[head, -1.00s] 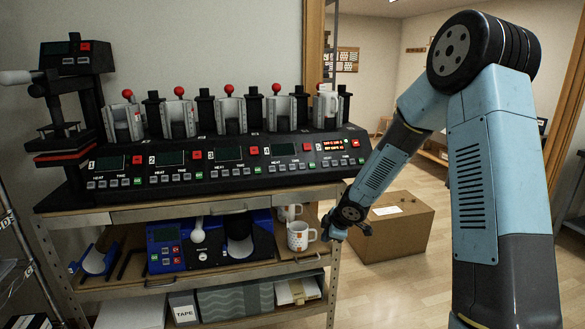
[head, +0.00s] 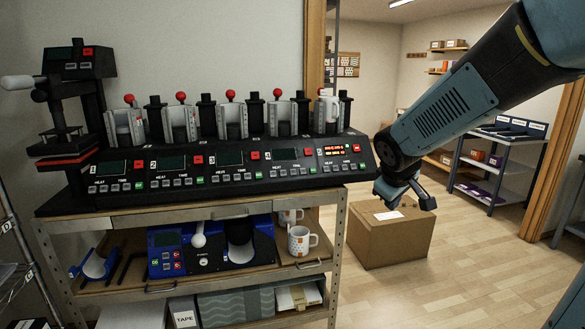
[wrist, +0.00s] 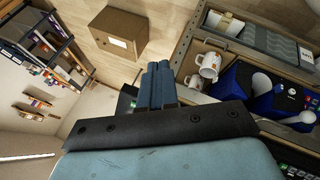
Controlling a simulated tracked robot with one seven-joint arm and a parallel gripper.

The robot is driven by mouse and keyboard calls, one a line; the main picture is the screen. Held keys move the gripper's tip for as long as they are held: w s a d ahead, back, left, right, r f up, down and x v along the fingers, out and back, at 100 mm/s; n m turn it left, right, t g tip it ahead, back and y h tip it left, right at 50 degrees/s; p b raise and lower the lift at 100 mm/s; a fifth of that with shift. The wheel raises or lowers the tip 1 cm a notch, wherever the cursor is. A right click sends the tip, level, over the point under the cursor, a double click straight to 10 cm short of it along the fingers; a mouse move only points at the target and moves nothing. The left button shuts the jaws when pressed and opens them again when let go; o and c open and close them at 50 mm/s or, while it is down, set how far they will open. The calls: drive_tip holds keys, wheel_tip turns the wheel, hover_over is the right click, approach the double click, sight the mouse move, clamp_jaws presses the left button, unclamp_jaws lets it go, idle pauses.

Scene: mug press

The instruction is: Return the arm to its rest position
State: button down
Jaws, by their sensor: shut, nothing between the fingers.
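My gripper (head: 424,203) hangs in the air right of the shelf rack, in front of and above the cardboard box. In the wrist view its fingers (wrist: 158,84) are together, with nothing between them. The arm comes in from the upper right of the head view. The mug press (head: 235,168) stands on the rack's top board, with several stations in a row. A white mug (head: 327,108) sits at the rightmost station, where the display is lit orange.
A patterned mug (head: 301,241) stands on the middle shelf, with another mug (head: 290,217) behind it. A blue press (head: 165,252) is beside them. The cardboard box (head: 390,240) is on the floor. A grey shelf unit (head: 497,165) stands at the back right.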

drive_tip(key=s+r+m+y, duration=0.1)
drive_tip(key=s+r+m, duration=0.2)
drive_tip(key=s, duration=0.7)
drive_tip(key=s+r+m+y, duration=0.1)
drive_tip(key=s+r+m, duration=0.2)
drive_tip(key=s, duration=0.7)
drive_tip(key=shift+s+a+m+g, duration=0.15)
drive_tip(key=shift+s+m+g, duration=0.1)
drive_tip(key=shift+m+g, duration=0.15)
